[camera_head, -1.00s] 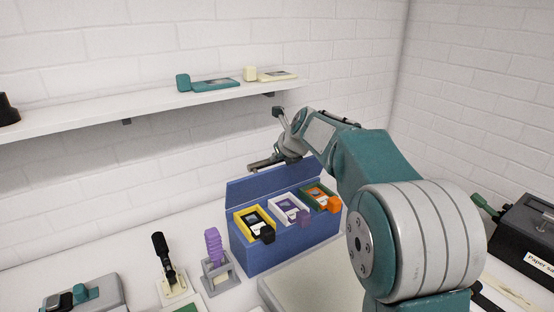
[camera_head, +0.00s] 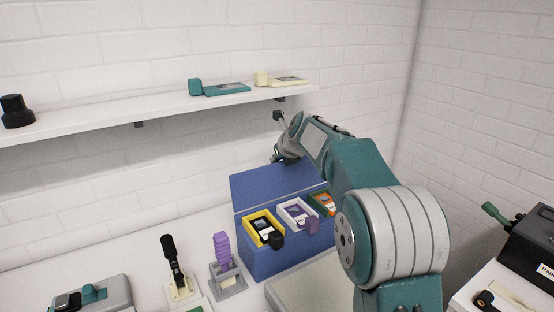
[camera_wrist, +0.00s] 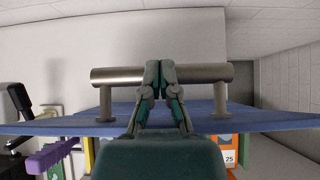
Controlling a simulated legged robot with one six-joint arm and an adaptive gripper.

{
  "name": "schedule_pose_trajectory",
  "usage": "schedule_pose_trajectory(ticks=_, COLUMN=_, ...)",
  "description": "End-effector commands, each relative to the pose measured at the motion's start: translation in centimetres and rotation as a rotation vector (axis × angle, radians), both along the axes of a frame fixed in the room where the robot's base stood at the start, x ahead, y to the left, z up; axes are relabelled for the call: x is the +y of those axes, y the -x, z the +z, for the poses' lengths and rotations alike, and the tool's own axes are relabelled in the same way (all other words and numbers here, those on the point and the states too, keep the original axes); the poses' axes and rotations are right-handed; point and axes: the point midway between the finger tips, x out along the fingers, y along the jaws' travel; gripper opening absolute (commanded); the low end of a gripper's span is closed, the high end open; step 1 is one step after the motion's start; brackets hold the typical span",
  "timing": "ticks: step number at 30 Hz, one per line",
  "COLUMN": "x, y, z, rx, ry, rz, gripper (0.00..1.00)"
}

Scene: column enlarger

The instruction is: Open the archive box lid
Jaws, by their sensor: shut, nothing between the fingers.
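The blue archive box (camera_head: 268,262) stands on the counter with its lid (camera_head: 262,186) raised at the back, so the inside is exposed. In the wrist view the lid (camera_wrist: 75,126) shows almost edge-on, with a metal bar handle (camera_wrist: 112,76) on two posts. My gripper (camera_head: 284,157) is at the lid's upper edge in the head view. In the wrist view my gripper (camera_wrist: 160,72) has its fingers together across the middle of the handle; whether they touch it I cannot tell. In the head view the arm hides the lid's right part and the handle.
A purple-topped holder (camera_head: 223,254) and a black-handled tool (camera_head: 171,260) stand left. A wall shelf (camera_head: 100,120) runs above. A black machine (camera_head: 530,245) is at right.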

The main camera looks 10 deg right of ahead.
Motion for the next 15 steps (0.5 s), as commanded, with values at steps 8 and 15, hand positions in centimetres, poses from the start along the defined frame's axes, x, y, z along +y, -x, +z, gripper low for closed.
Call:
schedule_pose_trajectory(ticks=8, x=0.02, y=0.04, z=-0.25, rx=0.005, ry=0.001, rz=0.001, gripper=0.0)
schedule_pose_trajectory(ticks=15, x=-0.19, y=0.49, z=0.29, rx=0.004, ry=0.001, rz=0.001, gripper=0.0)
